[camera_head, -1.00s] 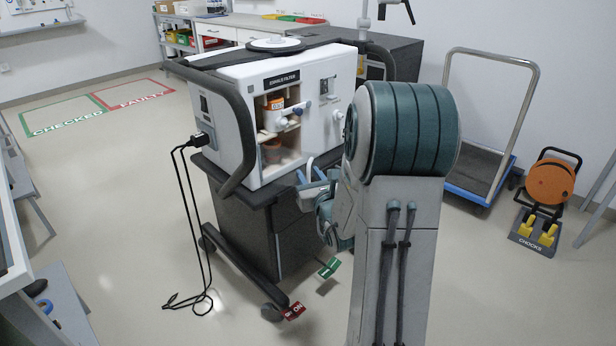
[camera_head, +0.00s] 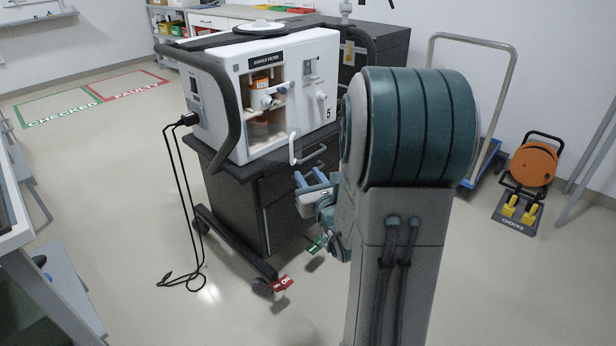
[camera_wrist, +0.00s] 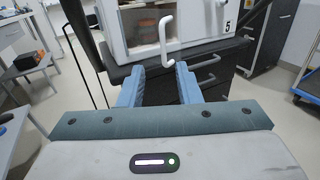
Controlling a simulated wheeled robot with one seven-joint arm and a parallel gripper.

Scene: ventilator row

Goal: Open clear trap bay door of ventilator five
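Ventilator five (camera_head: 318,75) is a white unit marked "5" on a dark cart. Its trap bay (camera_head: 268,130) shows an orange-labelled jar and a lower container behind what looks like a clear door. A white upright handle (camera_head: 293,150) stands at the bay's lower right; the wrist view shows it too (camera_wrist: 168,40). I cannot tell whether the door is shut or slightly ajar. My gripper (camera_head: 311,180) is open, its blue fingers apart, just below and right of the handle. In the wrist view the handle's lower end appears between or just beyond the fingertips (camera_wrist: 160,70); contact is unclear.
Cart drawers with grey handles (camera_wrist: 209,62) lie just below and beyond my fingers. A dark bumper rail (camera_head: 228,100) curves along the ventilator's left side. A black cable (camera_head: 185,220) hangs to the floor. A trolley (camera_head: 432,75) and orange reel (camera_head: 533,163) stand right.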

